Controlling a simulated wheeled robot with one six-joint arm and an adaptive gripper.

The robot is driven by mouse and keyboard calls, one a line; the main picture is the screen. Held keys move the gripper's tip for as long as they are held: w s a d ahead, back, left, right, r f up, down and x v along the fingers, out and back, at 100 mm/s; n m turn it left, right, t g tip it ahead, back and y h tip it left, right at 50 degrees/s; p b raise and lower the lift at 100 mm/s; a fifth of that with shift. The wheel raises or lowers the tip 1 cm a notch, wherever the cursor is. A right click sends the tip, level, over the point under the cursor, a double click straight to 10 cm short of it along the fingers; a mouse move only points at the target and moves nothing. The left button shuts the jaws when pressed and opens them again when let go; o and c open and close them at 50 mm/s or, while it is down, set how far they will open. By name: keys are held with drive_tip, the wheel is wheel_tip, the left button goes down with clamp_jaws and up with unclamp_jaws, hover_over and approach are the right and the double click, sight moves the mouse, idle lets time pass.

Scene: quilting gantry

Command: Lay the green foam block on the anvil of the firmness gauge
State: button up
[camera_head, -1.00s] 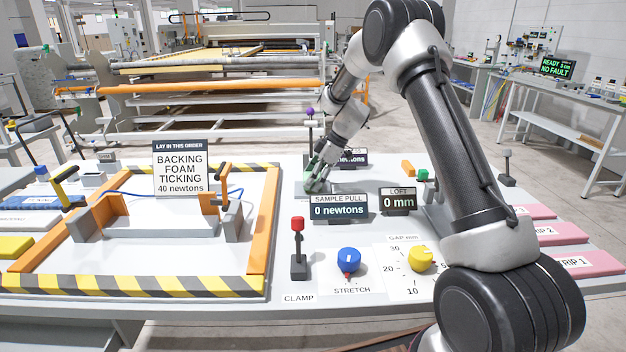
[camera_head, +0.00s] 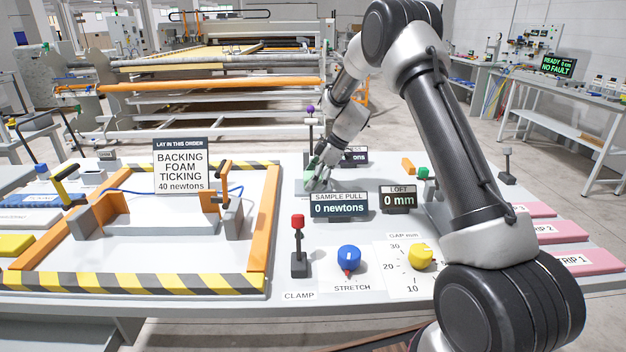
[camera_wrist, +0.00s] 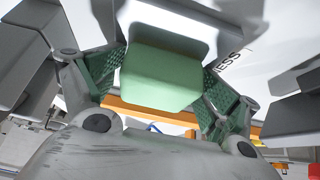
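The green foam block (camera_wrist: 160,75) shows large in the wrist view, between the two green-padded fingers of my gripper (camera_wrist: 163,82). The pads lie against its two sides, so my gripper looks shut on it. In the head view my gripper (camera_head: 316,174) is low over the table at the firmness gauge, behind the sample pull display. The gauge's purple-knobbed post (camera_head: 310,118) stands just behind it, and its firmness display (camera_head: 356,157) is partly hidden by my gripper. The anvil is mostly hidden; I cannot tell whether the block touches it.
The sample pull display (camera_head: 339,206) and the loft display (camera_head: 398,198) stand in front of the gauge. A red-knobbed clamp lever (camera_head: 298,246) and a blue stretch knob (camera_head: 348,258) are nearer. A striped frame (camera_head: 140,285) fills the left; pink strips (camera_head: 570,262) lie right.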

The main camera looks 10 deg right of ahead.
drive_tip(key=shift+r, duration=0.1)
drive_tip(key=shift+r, duration=0.4)
drive_tip(key=v, duration=1.2)
drive_tip(key=shift+r, duration=0.2)
drive_tip(key=s+d+r+m+t+h, duration=0.15)
drive_tip(key=s+r+m, duration=0.25)
drive_tip(key=s+r, duration=0.45)
drive_tip(key=s+d+r+m+h, duration=0.1)
drive_tip(key=s+d+r+m, duration=0.3)
drive_tip(key=s, duration=0.8)
drive_tip(key=s+d+f+m+t+h, duration=0.1)
drive_tip(key=s+m, duration=0.3)
drive_tip(key=s, duration=0.7)
drive_tip(key=s+d+m+h, duration=0.2)
drive_tip(key=s+m, duration=0.1)
drive_tip(key=s, duration=0.8)
drive_tip(key=shift+d+f+m+t, duration=0.3)
drive_tip(key=shift+f+m+t, duration=0.05)
drive_tip(key=shift+m, duration=0.05)
drive_tip(key=shift+s, duration=0.1)
